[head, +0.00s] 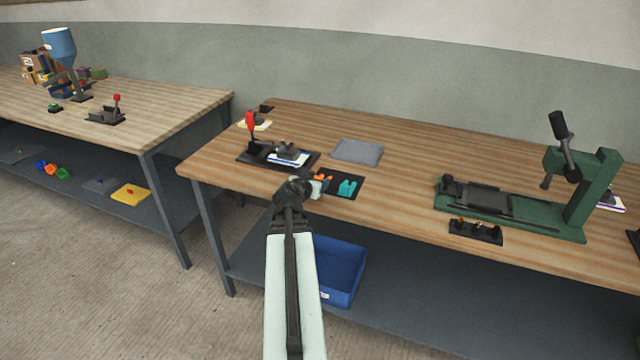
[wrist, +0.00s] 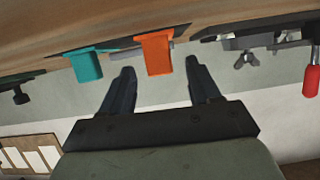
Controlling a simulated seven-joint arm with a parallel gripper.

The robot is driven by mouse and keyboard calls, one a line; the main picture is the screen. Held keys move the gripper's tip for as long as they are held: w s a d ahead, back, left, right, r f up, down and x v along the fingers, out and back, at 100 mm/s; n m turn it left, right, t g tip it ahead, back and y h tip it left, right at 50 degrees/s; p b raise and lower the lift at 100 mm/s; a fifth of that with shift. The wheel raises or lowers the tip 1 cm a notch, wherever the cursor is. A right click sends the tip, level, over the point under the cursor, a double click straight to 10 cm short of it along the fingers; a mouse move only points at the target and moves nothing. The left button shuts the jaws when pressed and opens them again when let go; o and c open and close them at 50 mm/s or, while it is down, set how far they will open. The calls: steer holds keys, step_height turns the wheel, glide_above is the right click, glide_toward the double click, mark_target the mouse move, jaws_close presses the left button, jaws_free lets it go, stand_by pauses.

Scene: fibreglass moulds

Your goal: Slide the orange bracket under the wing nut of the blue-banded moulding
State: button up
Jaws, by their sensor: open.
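The orange bracket (head: 321,177) stands on a small dark mat (head: 356,193) near the front edge of the right bench. In the wrist view the orange bracket (wrist: 157,54) appears between the two fingers. My gripper (wrist: 160,72) is open, with one finger on each side of it; contact cannot be told. In the head view my gripper (head: 317,187) partly covers the bracket. The blue-banded moulding (head: 290,159) sits in a black fixture with a red handle, left of and behind the bracket. A wing nut (wrist: 245,60) shows in the wrist view.
A teal bracket (head: 348,187) stands close beside the orange one. A grey pad (head: 357,151) lies behind them. The red handle (head: 251,122) rises at the fixture's left. A green press (head: 575,195) stands at right. Bare bench lies between mat and press.

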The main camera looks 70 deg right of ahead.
steer(key=shift+a+f, duration=0.1)
steer(key=shift+f, duration=0.2)
steer(key=shift+x, duration=2.4)
steer(key=c, duration=0.9)
steer(key=shift+r, duration=0.2)
step_height(320, 180, up, 16)
